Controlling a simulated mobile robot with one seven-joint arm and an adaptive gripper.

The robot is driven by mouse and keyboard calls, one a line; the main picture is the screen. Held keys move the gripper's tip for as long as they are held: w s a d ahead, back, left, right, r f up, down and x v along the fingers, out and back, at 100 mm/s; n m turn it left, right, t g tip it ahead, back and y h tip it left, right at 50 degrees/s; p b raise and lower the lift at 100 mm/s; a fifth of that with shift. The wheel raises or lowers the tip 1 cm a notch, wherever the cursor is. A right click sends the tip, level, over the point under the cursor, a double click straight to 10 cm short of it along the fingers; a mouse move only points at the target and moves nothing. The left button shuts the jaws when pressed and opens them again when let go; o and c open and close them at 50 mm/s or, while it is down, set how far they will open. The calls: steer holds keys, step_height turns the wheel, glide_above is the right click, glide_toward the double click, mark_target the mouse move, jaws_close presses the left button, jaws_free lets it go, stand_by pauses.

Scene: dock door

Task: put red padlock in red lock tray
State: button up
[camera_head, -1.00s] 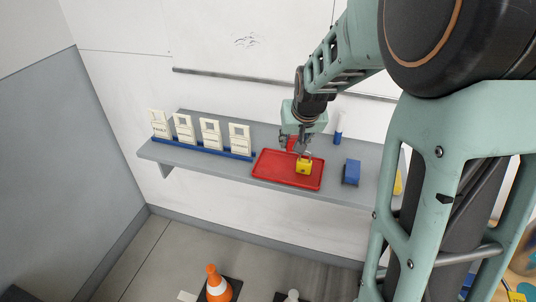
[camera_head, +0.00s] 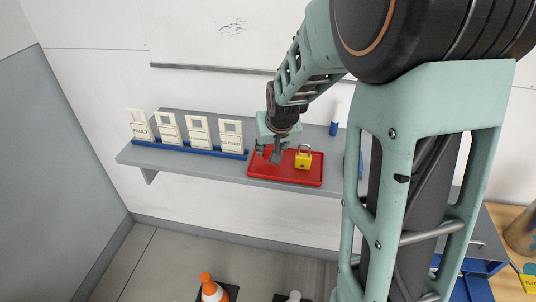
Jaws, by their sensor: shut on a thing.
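The red lock tray (camera_head: 283,180) lies on the grey wall shelf. A yellow padlock (camera_head: 303,161) stands upright in its right part. My gripper (camera_head: 268,157) points down at the tray's left part, left of the yellow padlock. It is shut on the red padlock, which hardly stands out against the red tray and is mostly hidden by the fingers. I cannot tell whether the padlock touches the tray floor.
Several cream tags (camera_head: 200,132) stand in a blue rack (camera_head: 190,148) left of the tray. A blue cylinder (camera_head: 334,128) stands at the back right of the shelf (camera_head: 215,170). My arm covers the shelf's right end.

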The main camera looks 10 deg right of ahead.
step_height(320, 180, down, 2)
steer(key=shift+d, duration=0.15)
steer(key=shift+b, duration=0.3)
steer(key=shift+f, duration=0.15)
steer(key=o, duration=1.2)
steer(key=shift+r, duration=0.4)
steer(key=p+v, duration=0.6)
steer(key=v, duration=0.5)
steer(key=shift+s+r+p, duration=0.25)
steer(key=shift+s+p, duration=0.05)
steer(key=shift+p, duration=0.1)
